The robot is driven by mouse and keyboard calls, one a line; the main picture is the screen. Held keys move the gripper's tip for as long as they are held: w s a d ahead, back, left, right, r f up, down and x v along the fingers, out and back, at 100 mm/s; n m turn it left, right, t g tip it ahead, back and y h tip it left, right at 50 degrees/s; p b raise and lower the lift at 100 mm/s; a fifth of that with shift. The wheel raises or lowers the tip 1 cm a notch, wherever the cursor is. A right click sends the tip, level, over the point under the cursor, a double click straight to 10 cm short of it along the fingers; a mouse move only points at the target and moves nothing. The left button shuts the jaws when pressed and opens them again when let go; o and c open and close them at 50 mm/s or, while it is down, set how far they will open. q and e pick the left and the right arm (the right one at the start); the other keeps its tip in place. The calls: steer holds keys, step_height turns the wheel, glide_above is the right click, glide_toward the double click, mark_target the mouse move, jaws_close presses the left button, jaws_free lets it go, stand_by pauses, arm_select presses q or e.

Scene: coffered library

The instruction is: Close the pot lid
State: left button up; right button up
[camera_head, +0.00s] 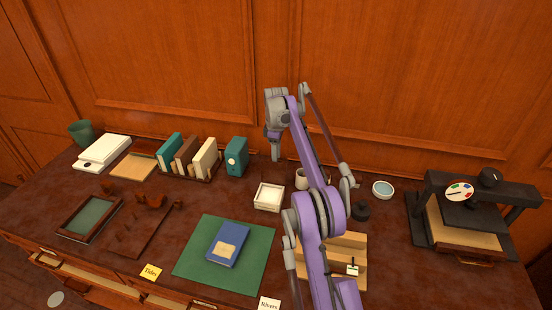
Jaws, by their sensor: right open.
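My right gripper (275,155) hangs above the back of the desk, left of the purple arm, with its fingers pointing down. It is open, and I see nothing between its fingers. A small cream pot (301,180) stands below and to the right of it, apart from it, partly hidden by my arm. I cannot make out a lid on it. A small dark round object (361,210) sits right of my arm; I cannot tell whether it is a pot or a lid. My left gripper is not in view.
Books in a rack (205,160), a teal box file (237,157) and a square white tray (268,197) lie to the left. A white bowl (383,190) and a black press (470,215) stand right. A blue book (228,243) lies on a green mat (191,271).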

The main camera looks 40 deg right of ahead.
steer(key=shift+f, duration=0.1)
jaws_close()
stand_by(1.5)
